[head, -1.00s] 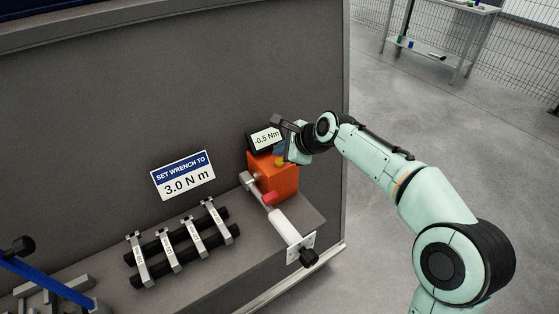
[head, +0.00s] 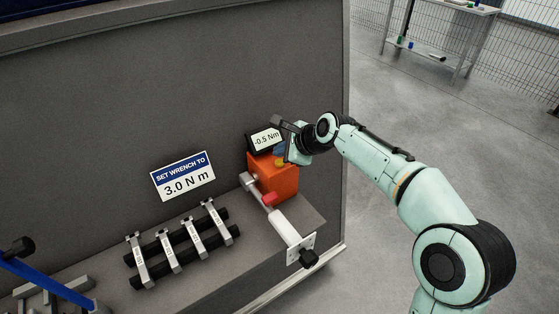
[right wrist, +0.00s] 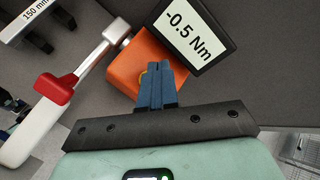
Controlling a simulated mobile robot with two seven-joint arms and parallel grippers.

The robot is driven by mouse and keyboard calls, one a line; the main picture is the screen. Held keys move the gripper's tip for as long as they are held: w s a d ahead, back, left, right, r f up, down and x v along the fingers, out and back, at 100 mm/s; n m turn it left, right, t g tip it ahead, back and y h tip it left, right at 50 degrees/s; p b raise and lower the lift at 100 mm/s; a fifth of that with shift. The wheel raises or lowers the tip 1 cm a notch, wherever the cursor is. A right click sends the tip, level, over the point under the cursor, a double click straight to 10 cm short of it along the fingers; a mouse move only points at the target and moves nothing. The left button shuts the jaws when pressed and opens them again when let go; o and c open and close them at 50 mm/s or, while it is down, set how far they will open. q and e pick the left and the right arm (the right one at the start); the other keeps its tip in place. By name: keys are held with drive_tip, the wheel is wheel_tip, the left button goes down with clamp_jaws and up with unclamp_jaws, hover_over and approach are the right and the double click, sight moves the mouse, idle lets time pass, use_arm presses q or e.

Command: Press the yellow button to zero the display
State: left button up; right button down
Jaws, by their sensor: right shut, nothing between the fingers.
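The yellow button (head: 280,162) sits on top of the orange tester block (head: 278,183). The display (head: 265,140) behind it reads -0.5 Nm, and this reading also shows in the right wrist view (right wrist: 190,38). My right gripper (head: 279,151) is shut and empty, with its blue fingertips just over the button. My left gripper is not in view.
A torque wrench with a white handle (head: 284,226) and red part lies at the tester. A sign (head: 183,176) reads 3.0 N m. A grey panel stands behind.

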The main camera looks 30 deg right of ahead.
sight(281, 163)
idle(0.7)
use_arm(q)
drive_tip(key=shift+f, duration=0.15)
use_arm(e)
drive_tip(key=shift+f, duration=0.45)
use_arm(q)
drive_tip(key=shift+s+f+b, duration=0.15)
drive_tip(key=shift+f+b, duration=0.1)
drive_tip(key=shift+b, duration=0.15)
use_arm(e)
drive_tip(key=shift+f, duration=0.55)
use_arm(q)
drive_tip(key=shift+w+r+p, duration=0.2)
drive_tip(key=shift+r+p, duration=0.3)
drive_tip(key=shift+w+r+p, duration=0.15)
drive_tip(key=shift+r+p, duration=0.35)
use_arm(e)
drive_tip(key=shift+r, duration=1)
